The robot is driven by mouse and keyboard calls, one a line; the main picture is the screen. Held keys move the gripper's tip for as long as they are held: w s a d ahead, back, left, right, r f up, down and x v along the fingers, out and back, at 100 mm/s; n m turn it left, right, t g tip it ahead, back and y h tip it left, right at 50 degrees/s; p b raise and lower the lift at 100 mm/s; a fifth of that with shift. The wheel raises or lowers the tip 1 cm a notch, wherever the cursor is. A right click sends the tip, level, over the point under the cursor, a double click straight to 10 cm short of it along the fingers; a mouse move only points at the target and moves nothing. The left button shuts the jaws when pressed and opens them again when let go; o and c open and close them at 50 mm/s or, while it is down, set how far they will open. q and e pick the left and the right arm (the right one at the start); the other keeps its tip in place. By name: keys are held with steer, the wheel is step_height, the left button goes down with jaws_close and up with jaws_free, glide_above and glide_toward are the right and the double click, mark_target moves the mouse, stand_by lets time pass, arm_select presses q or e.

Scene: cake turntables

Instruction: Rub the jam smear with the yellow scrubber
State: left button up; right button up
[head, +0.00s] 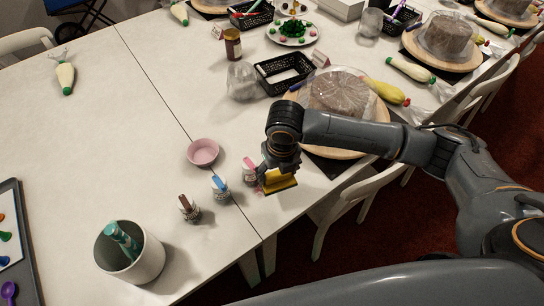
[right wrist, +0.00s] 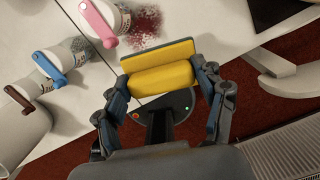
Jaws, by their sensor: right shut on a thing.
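My right gripper (head: 276,168) is shut on the yellow scrubber (head: 280,182) near the table's front edge. In the right wrist view, the scrubber (right wrist: 160,70) is a two-tone yellow block between the fingers of the gripper (right wrist: 163,88). The jam smear (right wrist: 145,24) is a dark red, speckled patch on the white table. It lies just beyond the scrubber in that view, beside the pink-handled jar. The scrubber appears apart from the smear; its height above the table is hard to tell. In the head view the smear is mostly hidden by my gripper. My left gripper is not in view.
Jars with pink (head: 250,168), blue (head: 220,185) and brown (head: 187,206) handles stand left of my gripper. A pink bowl (head: 203,152) is behind them. A white pot (head: 130,254) stands front left. A wrapped cake (head: 340,95) is behind my right arm. The table's left middle is clear.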

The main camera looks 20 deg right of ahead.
mark_target(275, 185)
steer(key=n, duration=0.1)
steer(key=w+n, duration=0.1)
steer(key=n, duration=0.1)
steer(key=shift+w+a+f, duration=0.1)
steer(key=shift+a+f, duration=0.05)
steer(key=shift+f, duration=0.2)
steer(key=shift+f+b, duration=0.6)
arm_select(q)
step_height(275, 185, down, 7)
steer(key=b, duration=0.5)
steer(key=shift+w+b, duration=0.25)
steer(key=shift+b, duration=0.1)
arm_select(e)
step_height(275, 185, down, 5)
steer(key=shift+r, duration=0.15)
arm_select(q)
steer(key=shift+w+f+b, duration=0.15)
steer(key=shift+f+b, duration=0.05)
steer(key=shift+b, duration=0.15)
arm_select(e)
steer(key=shift+f, duration=0.95)
